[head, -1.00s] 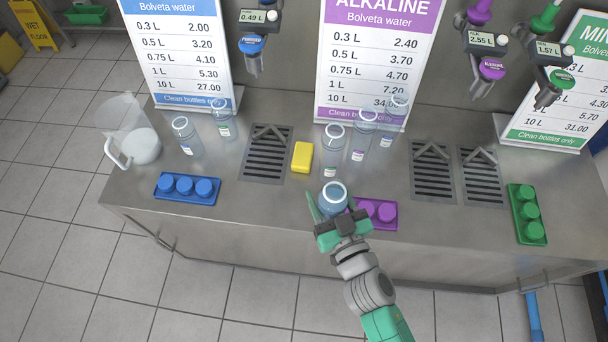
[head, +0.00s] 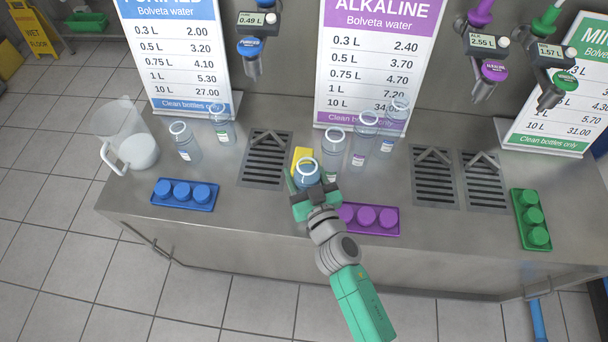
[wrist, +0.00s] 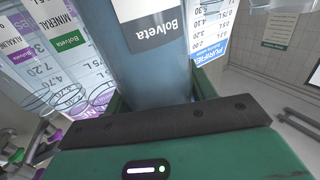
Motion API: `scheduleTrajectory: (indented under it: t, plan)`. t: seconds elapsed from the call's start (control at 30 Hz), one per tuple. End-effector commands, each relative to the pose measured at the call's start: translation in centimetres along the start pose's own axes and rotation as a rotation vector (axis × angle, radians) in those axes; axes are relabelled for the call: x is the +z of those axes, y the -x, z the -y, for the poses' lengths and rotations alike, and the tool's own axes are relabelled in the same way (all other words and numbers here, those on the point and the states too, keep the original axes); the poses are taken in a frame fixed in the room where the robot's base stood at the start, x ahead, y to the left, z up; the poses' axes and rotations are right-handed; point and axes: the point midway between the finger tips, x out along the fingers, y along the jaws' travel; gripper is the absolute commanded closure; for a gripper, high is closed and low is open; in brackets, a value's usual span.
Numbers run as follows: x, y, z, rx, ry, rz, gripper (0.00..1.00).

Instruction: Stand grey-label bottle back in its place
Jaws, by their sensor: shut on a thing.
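My gripper (head: 307,184) is shut around a clear bottle with bluish contents (head: 307,172). I hold it roughly upright near the front of the steel counter (head: 225,185), in front of a yellow block. In the wrist view the held bottle (wrist: 158,62) stands between the fingers, and its dark grey label (wrist: 155,27) reads Bolveta. The bottle's base is hidden, so I cannot tell whether it touches the counter. Its top is open, with a pale rim.
Two bottles (head: 186,146) stand at left beside a clear jug (head: 125,135). Three more (head: 364,138) stand right of the yellow block (head: 302,155). Blue (head: 185,194), purple (head: 368,218) and green (head: 530,217) cap trays line the front. Drain grates (head: 265,160) lie between.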

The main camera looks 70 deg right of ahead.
Motion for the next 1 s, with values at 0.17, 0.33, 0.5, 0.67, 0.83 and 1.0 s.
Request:
scheduleTrajectory:
  t: [0.17, 0.33, 0.5, 0.67, 0.83, 1.0]
  plan:
    - [-0.1, 0.0, 0.0, -0.001, 0.000, -0.003, 0.90]
    - [0.1, 0.0, 0.0, -0.001, -0.001, 0.000, 0.27]
    - [0.1, 0.0, 0.0, -0.001, -0.001, 0.000, 0.23]
    - [-0.3, 0.0, 0.0, 0.000, 0.000, 0.000, 0.23]
    - [0.3, 3.2, 0.0, -0.001, 0.001, 0.002, 0.23]
    - [0.3, 7.7, -0.1, 0.001, -0.002, 0.002, 0.23]
